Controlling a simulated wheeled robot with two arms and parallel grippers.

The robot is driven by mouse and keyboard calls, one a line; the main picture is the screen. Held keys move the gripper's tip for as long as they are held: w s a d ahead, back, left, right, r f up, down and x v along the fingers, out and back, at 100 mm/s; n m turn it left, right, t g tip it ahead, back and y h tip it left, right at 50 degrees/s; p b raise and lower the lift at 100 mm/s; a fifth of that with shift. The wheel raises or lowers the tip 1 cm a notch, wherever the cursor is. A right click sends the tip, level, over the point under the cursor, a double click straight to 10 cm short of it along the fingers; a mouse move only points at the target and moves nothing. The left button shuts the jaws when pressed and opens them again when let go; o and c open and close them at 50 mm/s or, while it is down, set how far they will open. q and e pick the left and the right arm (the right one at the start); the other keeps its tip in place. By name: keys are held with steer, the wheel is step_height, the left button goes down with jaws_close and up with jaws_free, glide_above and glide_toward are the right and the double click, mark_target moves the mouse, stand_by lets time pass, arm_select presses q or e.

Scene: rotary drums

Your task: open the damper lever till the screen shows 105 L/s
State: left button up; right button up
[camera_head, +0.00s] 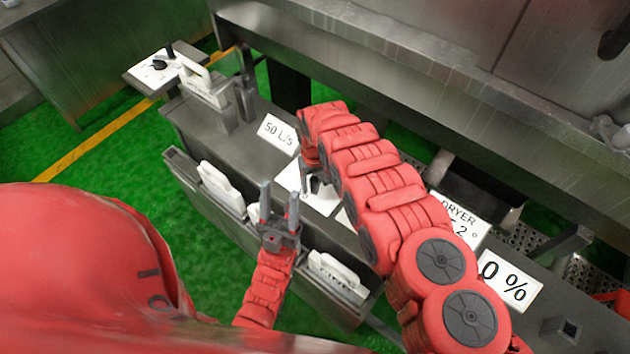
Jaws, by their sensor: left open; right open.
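The screen (279,134) reads 50 L/s and stands on the grey bench. Just below and right of it is a white plate (322,200), partly covered by my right arm. My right gripper (311,180) points down over this plate, its fingers largely hidden under the red arm. A small dark part shows there; I cannot tell whether it is the damper lever or a fingertip, nor whether they touch. My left gripper (279,205) is open and empty, fingers pointing up, at the bench's front edge.
A DRYER sign (459,219) and a 0 % sign (507,281) stand to the right. White-handled items (221,187) sit in the front trough (186,166). Another white plate with a black knob (158,65) is at the far left. Green floor lies open at left.

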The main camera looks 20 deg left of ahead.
jaws_close()
stand_by(0.3)
stand_by(1.1)
